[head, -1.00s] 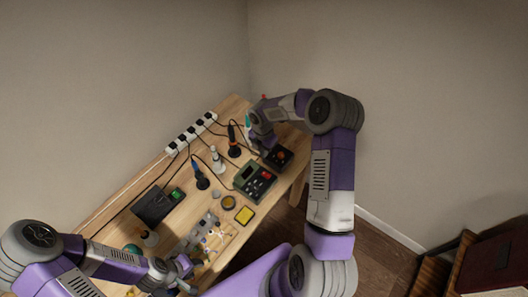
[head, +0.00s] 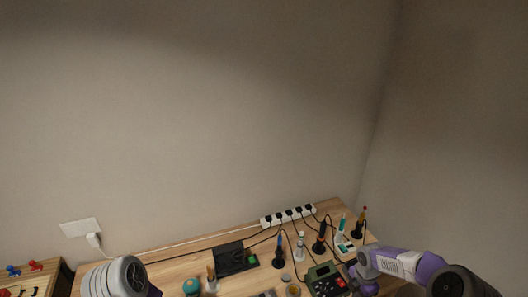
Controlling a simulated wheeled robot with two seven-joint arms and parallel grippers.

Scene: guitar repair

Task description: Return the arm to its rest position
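My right arm (head: 405,264) comes in from the right edge, purple and white. Its gripper end (head: 362,272) is low over the right part of the workbench (head: 185,265), beside the green device with red buttons (head: 326,281). The fingertips are too small and dark to tell open from shut. Of my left arm, only a grey and white joint (head: 118,278) shows at the bottom left. The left gripper is below the picture and hidden.
A power strip (head: 288,216) with cables lies along the bench's back edge. Upright tools stand on the bench, among them a blue-tipped iron (head: 279,252) and a white bottle (head: 300,247). A black box (head: 232,256) lies left of them. The wall above is bare.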

